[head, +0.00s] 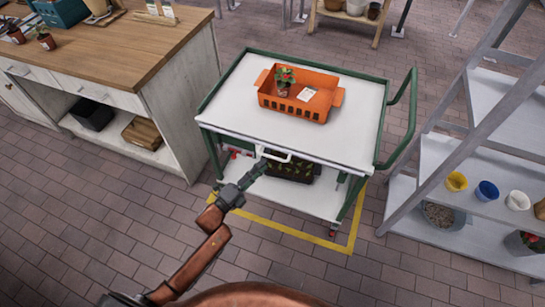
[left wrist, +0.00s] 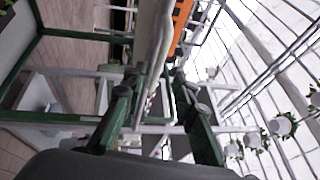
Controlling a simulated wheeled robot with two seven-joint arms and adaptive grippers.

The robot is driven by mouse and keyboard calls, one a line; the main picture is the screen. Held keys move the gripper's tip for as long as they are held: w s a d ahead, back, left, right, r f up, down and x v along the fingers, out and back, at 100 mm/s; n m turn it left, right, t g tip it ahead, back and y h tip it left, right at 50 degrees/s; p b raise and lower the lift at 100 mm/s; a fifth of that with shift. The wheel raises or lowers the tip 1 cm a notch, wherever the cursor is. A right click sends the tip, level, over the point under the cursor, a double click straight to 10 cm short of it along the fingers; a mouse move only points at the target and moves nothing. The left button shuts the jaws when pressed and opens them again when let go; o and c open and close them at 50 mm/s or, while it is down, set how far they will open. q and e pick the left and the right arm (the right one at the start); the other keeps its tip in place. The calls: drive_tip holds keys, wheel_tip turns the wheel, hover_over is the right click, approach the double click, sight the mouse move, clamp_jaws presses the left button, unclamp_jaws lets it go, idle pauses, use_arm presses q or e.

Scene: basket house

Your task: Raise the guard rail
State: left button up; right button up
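A cart with a white top (head: 240,98) and a green frame stands in the middle of the head view. A white rail with a handle-like bar (head: 290,155) sits at its front edge, low against the edge of the top. My left gripper (head: 260,168) is just in front of this edge, near the bar's left end. In the left wrist view its two fingers (left wrist: 160,78) are apart, with the pale edge of the cart (left wrist: 151,38) ahead between them. I cannot tell whether they touch the bar. My right gripper is not in view.
An orange basket (head: 265,97) with a potted red-flowered plant (head: 284,78) stands on the cart top. A dark crate (head: 290,171) sits on the lower shelf. A wooden-topped counter (head: 120,55) is at left, a grey shelf rack (head: 465,150) with pots at right. The floor in front is clear.

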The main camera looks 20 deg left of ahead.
sight(271, 156)
use_arm(q)
drive_tip(key=b+x, duration=0.1)
drive_tip(key=x, duration=0.5)
drive_tip(key=shift+w+f, duration=0.15)
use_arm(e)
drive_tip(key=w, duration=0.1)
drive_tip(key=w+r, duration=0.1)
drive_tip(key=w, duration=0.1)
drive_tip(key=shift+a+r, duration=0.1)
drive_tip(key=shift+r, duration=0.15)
use_arm(q)
drive_tip(key=shift+c, duration=0.7)
clamp_jaws()
